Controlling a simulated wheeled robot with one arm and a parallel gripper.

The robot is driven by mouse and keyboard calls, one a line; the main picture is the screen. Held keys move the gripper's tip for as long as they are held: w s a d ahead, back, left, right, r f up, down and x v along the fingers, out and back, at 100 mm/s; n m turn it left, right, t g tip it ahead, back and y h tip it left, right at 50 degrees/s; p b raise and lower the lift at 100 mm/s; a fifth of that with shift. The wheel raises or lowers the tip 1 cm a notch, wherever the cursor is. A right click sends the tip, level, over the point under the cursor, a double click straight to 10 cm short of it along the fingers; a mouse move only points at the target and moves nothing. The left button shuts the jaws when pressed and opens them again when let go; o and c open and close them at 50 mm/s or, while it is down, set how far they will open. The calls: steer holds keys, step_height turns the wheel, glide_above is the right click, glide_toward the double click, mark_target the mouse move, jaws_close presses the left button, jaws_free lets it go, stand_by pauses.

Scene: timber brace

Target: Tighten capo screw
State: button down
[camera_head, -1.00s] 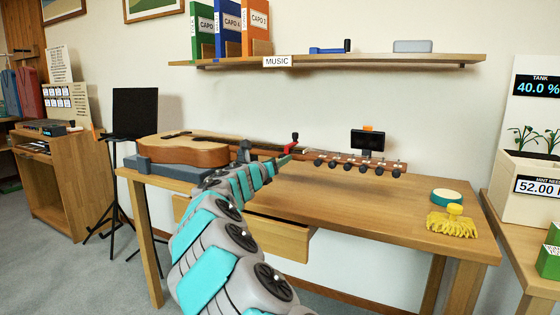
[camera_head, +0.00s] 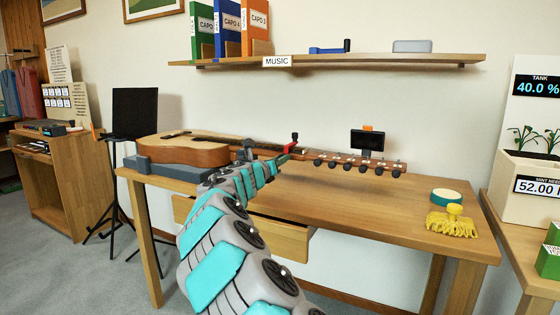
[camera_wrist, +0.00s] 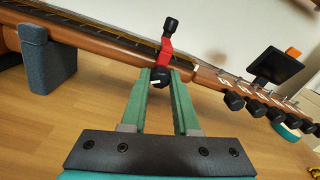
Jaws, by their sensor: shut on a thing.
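A guitar (camera_head: 190,150) lies on the wooden table, its body in a grey cradle at the left and its neck reaching right. A red capo (camera_wrist: 165,48) sits across the neck; it also shows in the head view (camera_head: 294,138). Its dark screw knob (camera_wrist: 160,77), with a white mark, hangs below the neck. My gripper (camera_wrist: 161,82) has its green fingers closed on this knob from the near side. In the head view my gripper (camera_head: 283,156) is small and partly hidden by my arm.
A grey neck support (camera_wrist: 50,65) stands left of my fingers. A small dark screen (camera_head: 367,140) with an orange clip is at the headstock. An open drawer (camera_head: 265,232) juts out in front.

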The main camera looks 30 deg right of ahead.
steer(key=shift+m, duration=0.4)
steer(key=m+b, duration=0.2)
steer(key=m, duration=0.1)
steer(key=m+b, duration=0.2)
steer(key=m, duration=0.2)
steer(key=m+b, duration=0.2)
steer(key=m, duration=0.1)
steer(key=shift+f+m, duration=0.25)
steer(key=shift+m, duration=0.15)
steer(key=m+b, duration=0.3)
steer(key=shift+m+b, duration=0.3)
steer(key=shift+b, duration=0.05)
steer(key=m+b, duration=0.3)
steer(key=shift+m, duration=0.3)
steer(key=shift+r+m+b, duration=0.15)
steer(key=shift+m+b, duration=0.4)
steer(key=shift+m, duration=0.7)
steer(key=shift+r+m+b, duration=0.1)
steer(key=shift+m+b, duration=0.45)
steer(key=shift+m, duration=0.7)
